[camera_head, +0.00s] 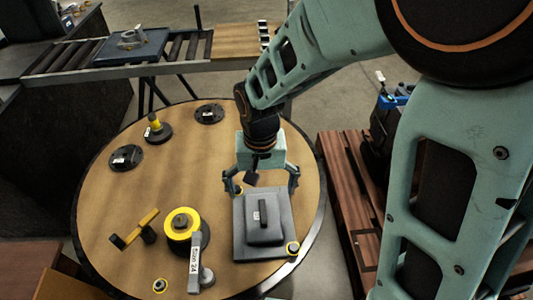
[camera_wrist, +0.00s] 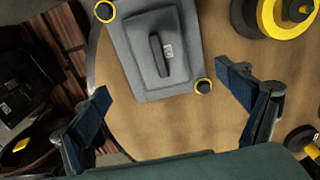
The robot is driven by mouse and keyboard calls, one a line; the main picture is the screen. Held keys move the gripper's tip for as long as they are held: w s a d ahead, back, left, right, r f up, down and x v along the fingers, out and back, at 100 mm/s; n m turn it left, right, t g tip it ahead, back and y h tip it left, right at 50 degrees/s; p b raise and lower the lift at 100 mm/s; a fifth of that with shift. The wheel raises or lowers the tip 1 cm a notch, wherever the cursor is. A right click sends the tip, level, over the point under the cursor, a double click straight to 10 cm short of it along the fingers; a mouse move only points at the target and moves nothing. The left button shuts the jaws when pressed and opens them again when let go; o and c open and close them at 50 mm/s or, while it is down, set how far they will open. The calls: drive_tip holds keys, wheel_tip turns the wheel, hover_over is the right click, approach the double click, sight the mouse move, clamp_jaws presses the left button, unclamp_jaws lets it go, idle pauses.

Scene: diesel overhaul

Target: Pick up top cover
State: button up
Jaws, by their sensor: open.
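The top cover (camera_head: 262,219) is a grey square plate with a raised middle and a dark bar handle carrying a small label. It lies flat on the round wooden table (camera_head: 118,205) at its right side. In the wrist view the cover (camera_wrist: 140,50) shows at the top middle, with its handle upright in the picture. My gripper (camera_head: 264,190) is over the cover's back edge in the head view. In the wrist view my gripper (camera_wrist: 168,88) has its fingers wide apart on either side of the cover's near end, with nothing between them.
Yellow-ringed parts (camera_head: 182,224), a labelled grey tool (camera_head: 194,272), a yellow-handled tool (camera_head: 140,229) and black discs (camera_head: 125,158) share the table. Small yellow rings (camera_head: 292,248) sit by the cover. A conveyor (camera_head: 70,55) runs behind; a wooden pallet (camera_head: 350,210) stands right.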

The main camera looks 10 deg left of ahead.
hover_over(263, 211)
wheel_tip(263, 211, down, 5)
drive_tip(key=shift+s+a+f+b, duration=0.1)
drive_tip(key=shift+s+a+b, duration=0.05)
drive_tip(key=shift+b, duration=0.2)
drive_tip(key=shift+f, duration=2.85)
